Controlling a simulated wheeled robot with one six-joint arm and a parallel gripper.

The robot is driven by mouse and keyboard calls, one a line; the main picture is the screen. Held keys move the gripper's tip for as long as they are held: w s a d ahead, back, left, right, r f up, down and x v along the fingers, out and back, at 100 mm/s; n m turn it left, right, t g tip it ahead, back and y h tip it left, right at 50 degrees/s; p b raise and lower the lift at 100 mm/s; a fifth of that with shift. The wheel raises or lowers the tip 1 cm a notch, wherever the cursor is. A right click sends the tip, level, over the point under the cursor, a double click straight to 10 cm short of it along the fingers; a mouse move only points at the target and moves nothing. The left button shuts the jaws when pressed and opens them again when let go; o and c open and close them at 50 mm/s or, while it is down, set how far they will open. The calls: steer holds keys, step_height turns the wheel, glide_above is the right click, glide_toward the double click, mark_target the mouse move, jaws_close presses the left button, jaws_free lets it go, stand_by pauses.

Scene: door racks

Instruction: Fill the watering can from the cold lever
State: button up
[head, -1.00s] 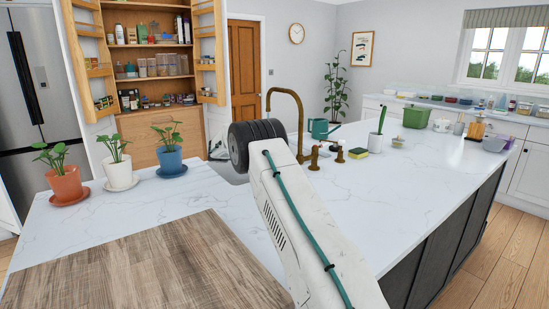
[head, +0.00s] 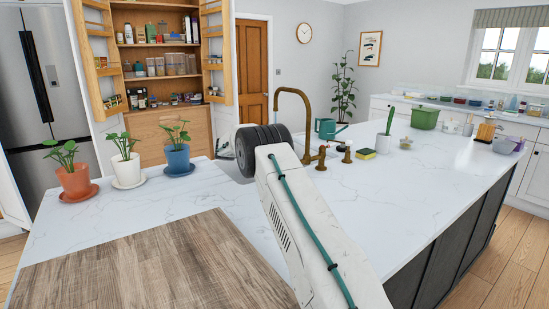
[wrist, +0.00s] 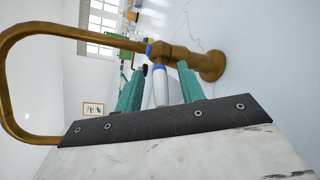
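The brass tap (head: 308,110) stands on the island with its spout arching over the sink. The teal watering can (head: 327,129) stands on the worktop behind the tap, its spout pointing right. In the wrist view the tap (wrist: 80,35) lies sideways. Its pale lever with a blue band (wrist: 160,86) points towards my gripper (wrist: 158,88). The teal fingers are open, one on each side of the lever, with gaps showing on both sides. In the head view my arm hides the gripper.
A yellow sponge (head: 365,154) and a brush in a white pot (head: 384,143) stand right of the tap. Three potted plants line the island's left edge. A wooden board (head: 150,265) lies in front.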

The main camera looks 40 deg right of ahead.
steer(key=v, duration=0.8)
stand_by(0.4)
